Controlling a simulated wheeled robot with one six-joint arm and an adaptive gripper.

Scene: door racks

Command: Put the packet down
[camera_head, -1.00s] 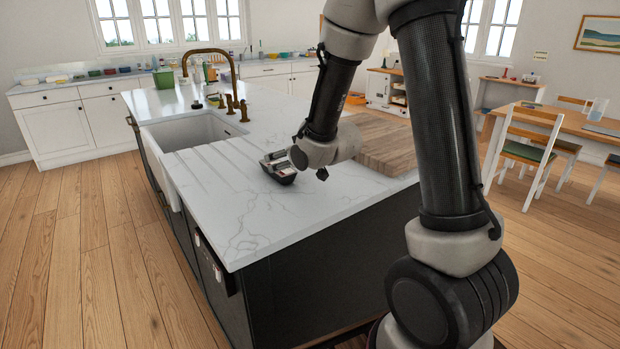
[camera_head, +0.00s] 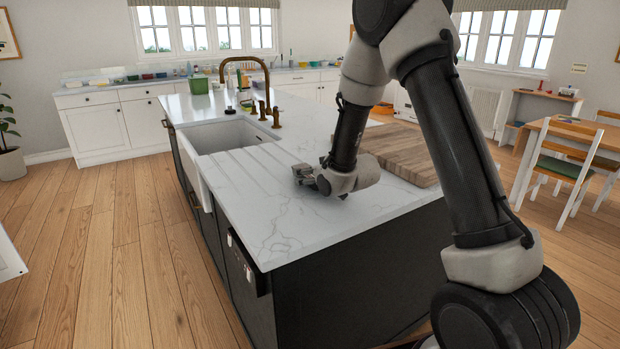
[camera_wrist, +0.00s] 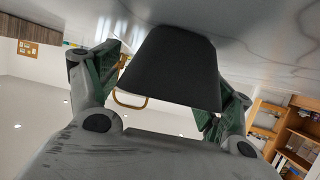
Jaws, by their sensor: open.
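A dark packet (camera_wrist: 170,68) stands between the green-padded fingers of my gripper (camera_wrist: 172,78) in the wrist view. Its far end meets the pale countertop, which fills the top of that view. My jaws are open, one finger on each side of the packet; I cannot tell whether either touches it. In the head view my gripper (camera_head: 308,176) is low, at the surface of the white marble island (camera_head: 290,215), between the sink's drainer grooves and the wooden board. The packet cannot be made out there.
A wooden chopping board (camera_head: 405,160) lies to the right of my gripper. A white sink (camera_head: 225,140) with a brass tap (camera_head: 247,66) is at the far left. Bare marble lies in front of my gripper, up to the island's near edge. Chairs and a table stand at right.

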